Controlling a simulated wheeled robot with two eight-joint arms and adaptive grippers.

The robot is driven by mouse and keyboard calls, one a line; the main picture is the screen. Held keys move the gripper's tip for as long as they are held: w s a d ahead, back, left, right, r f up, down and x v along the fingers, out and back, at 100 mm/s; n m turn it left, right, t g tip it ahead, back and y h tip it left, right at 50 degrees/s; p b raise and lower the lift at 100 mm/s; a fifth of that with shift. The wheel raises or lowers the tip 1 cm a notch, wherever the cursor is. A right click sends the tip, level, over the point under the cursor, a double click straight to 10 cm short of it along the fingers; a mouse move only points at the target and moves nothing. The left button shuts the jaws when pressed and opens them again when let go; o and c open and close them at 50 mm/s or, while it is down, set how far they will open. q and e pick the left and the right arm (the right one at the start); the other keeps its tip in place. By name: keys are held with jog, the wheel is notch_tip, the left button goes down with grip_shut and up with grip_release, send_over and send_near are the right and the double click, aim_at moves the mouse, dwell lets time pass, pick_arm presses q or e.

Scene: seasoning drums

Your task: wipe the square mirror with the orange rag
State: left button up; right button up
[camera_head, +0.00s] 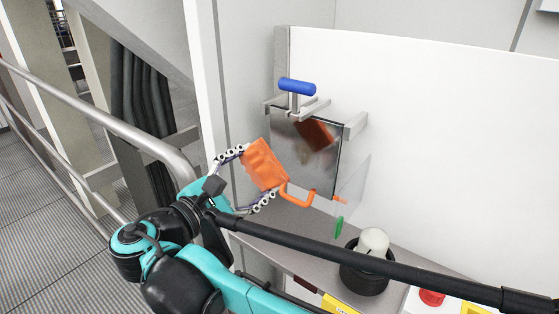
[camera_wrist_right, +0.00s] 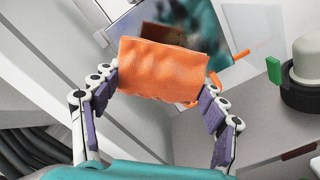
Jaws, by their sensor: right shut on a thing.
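The orange rag (camera_head: 263,164) is a block-like wrinkled cloth, held between the fingers of my right gripper (camera_head: 257,174), which is shut on it. The square mirror (camera_head: 322,168) hangs upright in a grey bracket against the white wall, just right of the rag. The rag's reflection shows in its upper part, and a gap seems to separate the two. In the right wrist view the rag (camera_wrist_right: 162,70) covers the lower part of the mirror (camera_wrist_right: 210,28). My left gripper is not in view.
A blue-handled clamp (camera_head: 297,87) sits above the mirror. An orange hook (camera_head: 299,198) and a clear panel (camera_head: 352,190) with a green tab (camera_head: 339,228) stick out beside it. A black pot (camera_head: 364,275) with a white cylinder stands on the grey ledge. A metal railing (camera_head: 110,122) runs at left.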

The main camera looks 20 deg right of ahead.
send_near(292, 147)
jog(key=shift+x, duration=2.15)
jog(key=shift+x, duration=0.95)
